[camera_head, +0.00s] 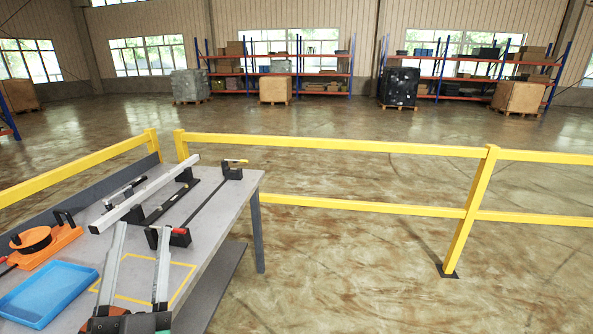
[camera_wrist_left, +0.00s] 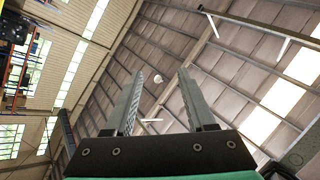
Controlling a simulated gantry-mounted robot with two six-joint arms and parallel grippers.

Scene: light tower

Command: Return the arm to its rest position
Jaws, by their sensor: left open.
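My left gripper (camera_head: 143,227) reaches in at the bottom of the head view, over the near part of the grey table (camera_head: 228,193). Its two long grey fingers are apart. In the left wrist view the gripper (camera_wrist_left: 160,72) points up at the ceiling, with nothing between its fingers. My right gripper is in neither view. A yellow outline (camera_head: 182,284) on the tabletop is partly hidden behind the left gripper.
A blue tray (camera_head: 48,290) and an orange holder (camera_head: 60,250) lie at the table's left. A long pale bar (camera_head: 145,195) and black clamps (camera_head: 232,172) are farther back. Yellow railings (camera_head: 340,146) stand behind and beside the table. Open floor lies to the right.

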